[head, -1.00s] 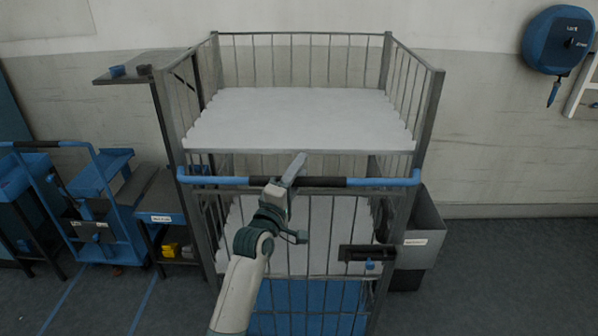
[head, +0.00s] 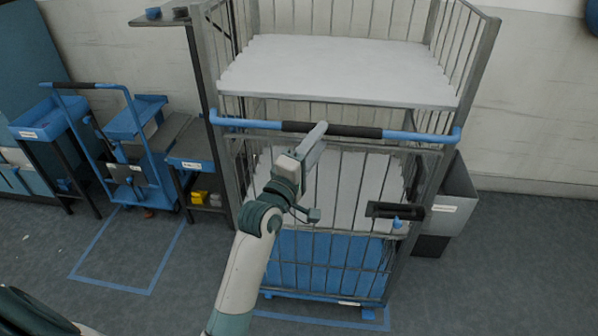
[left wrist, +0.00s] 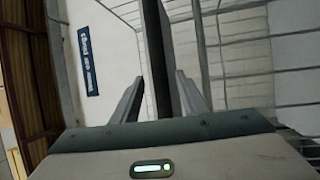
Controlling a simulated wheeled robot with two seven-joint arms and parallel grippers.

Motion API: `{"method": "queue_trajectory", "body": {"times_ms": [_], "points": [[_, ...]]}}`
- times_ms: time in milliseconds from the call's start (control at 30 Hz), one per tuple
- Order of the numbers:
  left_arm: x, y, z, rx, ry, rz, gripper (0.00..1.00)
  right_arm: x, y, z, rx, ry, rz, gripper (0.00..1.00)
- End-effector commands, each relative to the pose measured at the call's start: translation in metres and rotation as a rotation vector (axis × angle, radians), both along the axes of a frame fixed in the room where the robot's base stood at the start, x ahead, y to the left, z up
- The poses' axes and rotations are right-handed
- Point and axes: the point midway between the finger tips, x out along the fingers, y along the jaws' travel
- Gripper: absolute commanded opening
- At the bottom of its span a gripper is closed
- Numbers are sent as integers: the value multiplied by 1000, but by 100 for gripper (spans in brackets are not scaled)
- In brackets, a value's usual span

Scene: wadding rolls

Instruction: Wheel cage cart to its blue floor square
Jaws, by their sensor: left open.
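The cage cart (head: 438,165) is a tall grey wire cage with white wadding rolls (head: 340,68) on its upper shelves and a blue bottom part. Its blue push handle (head: 245,123) has black grips and runs across the front. My left gripper (head: 316,140) is at the middle of the handle, overlapping it in the head view. In the left wrist view the left gripper (left wrist: 158,98) has its fingers apart, with a dark bar (left wrist: 160,45) between them. Blue floor tape (head: 320,321) shows along the cart's front base; most of that outline is hidden. My right gripper is out of view.
Another blue floor outline (head: 108,286) lies at the left, with open floor inside its front part. A blue trolley (head: 125,125) and a small side table (head: 195,160) with yellow items stand behind it. A grey bin (head: 457,200) stands close at the cart's right.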

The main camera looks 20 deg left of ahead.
Motion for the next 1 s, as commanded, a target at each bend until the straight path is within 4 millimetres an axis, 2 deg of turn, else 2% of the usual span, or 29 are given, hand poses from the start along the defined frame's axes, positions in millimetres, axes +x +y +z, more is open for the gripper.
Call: {"method": "queue_trajectory", "body": {"times_ms": [33,200,400,600,1000], "points": [[-12,2,-6,0,0,1,40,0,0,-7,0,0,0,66],[-45,5,-12,0,0,1,40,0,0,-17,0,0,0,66],[-74,9,-16,0,0,1,40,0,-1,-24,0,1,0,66],[-87,11,-16,0,-1,1,40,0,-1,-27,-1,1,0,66],[-88,11,-16,0,-1,1,40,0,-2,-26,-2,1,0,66]]}}
